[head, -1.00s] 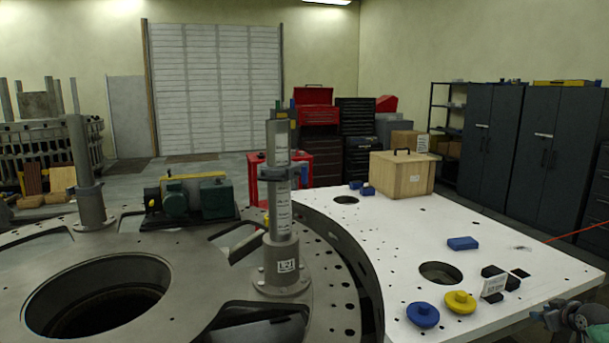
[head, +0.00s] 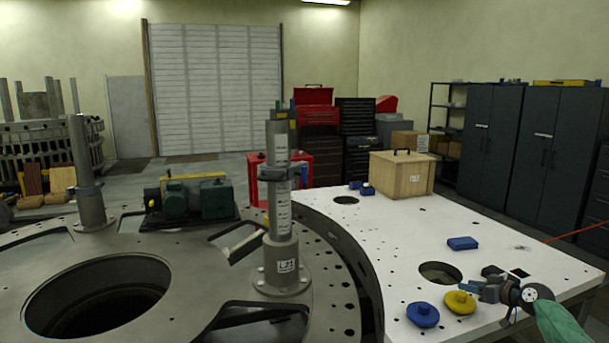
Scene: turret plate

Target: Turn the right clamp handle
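A grey post (head: 279,212) with a label stands upright on the round turret plate (head: 335,290). A grey clamp collar (head: 276,174) sits around it partway up, with a small part sticking out to the right. I cannot tell for certain which part is the clamp handle. My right gripper (head: 474,287) is over the white table at the lower right, far from the post, pointing left. Its fingertips are close to the yellow knob (head: 460,301); I cannot tell whether they touch it or how far they are parted. My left gripper is not in view.
A blue knob (head: 422,314) stands beside the yellow one on the white table (head: 400,245). A blue block (head: 462,243), a wooden box (head: 402,174) and a round hole (head: 440,273) are farther back. A second post (head: 88,180) stands at left. The table's middle is largely clear.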

